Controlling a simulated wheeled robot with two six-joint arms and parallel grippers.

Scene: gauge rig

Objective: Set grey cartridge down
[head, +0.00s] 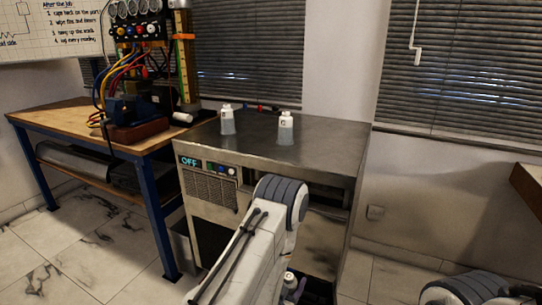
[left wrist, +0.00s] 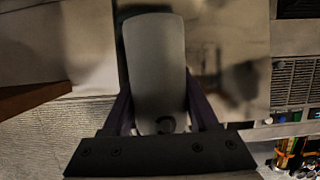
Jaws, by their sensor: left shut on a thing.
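A grey cartridge (left wrist: 155,60) is held between the two dark purple fingers of my left gripper (left wrist: 160,108) in the left wrist view. The gripper is shut on its near end, where a dark round mark shows. In the head view my left arm reaches down in front of the metal cabinet, and part of the left gripper (head: 291,284) shows low beside it, mostly hidden. My right gripper is out of view.
Two grey containers with white tops, a left one (head: 227,120) and a right one (head: 285,128), stand on the metal cabinet (head: 325,136). The cabinet's panel display (head: 189,161) reads OFF. A wooden bench (head: 62,118) with a gauge rig (head: 138,25) stands left. The cabinet top's right side is clear.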

